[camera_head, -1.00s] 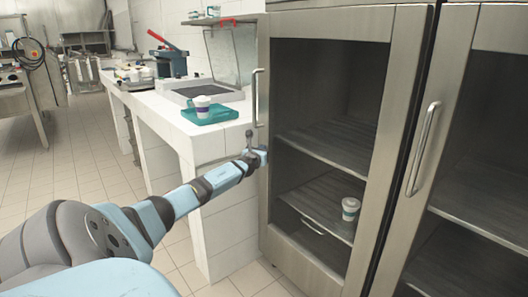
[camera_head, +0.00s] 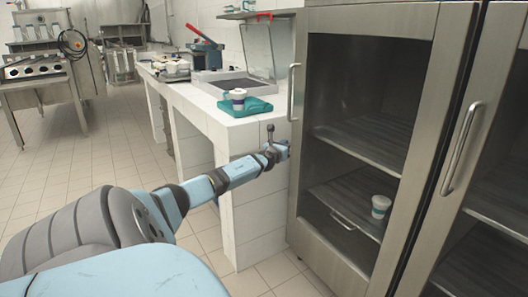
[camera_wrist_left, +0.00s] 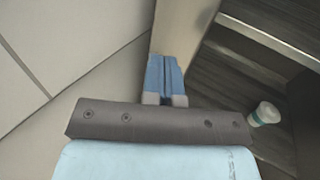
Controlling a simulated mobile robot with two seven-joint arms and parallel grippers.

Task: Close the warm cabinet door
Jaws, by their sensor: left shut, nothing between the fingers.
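The warm cabinet (camera_head: 365,145) stands at the right, with a steel-framed glass door (camera_head: 370,18) and a vertical handle (camera_head: 294,92) on its left edge. The door looks shut or nearly shut; I cannot tell whether a gap is left. My left gripper (camera_head: 284,150) is shut and empty, at the door's left edge just below the handle. In the left wrist view its blue fingers (camera_wrist_left: 160,70) are together against or very near the pale door frame (camera_wrist_left: 182,40); contact is unclear. A white cup with a green band (camera_head: 380,206) stands inside, also in the wrist view (camera_wrist_left: 266,113). My right gripper is not in view.
A white counter (camera_head: 225,120) stands left of the cabinet, bearing a teal tray (camera_head: 258,106) with a cup (camera_head: 238,98). A second cabinet door with a handle (camera_head: 461,148) is at far right. Tiled floor (camera_head: 80,160) lies open at left.

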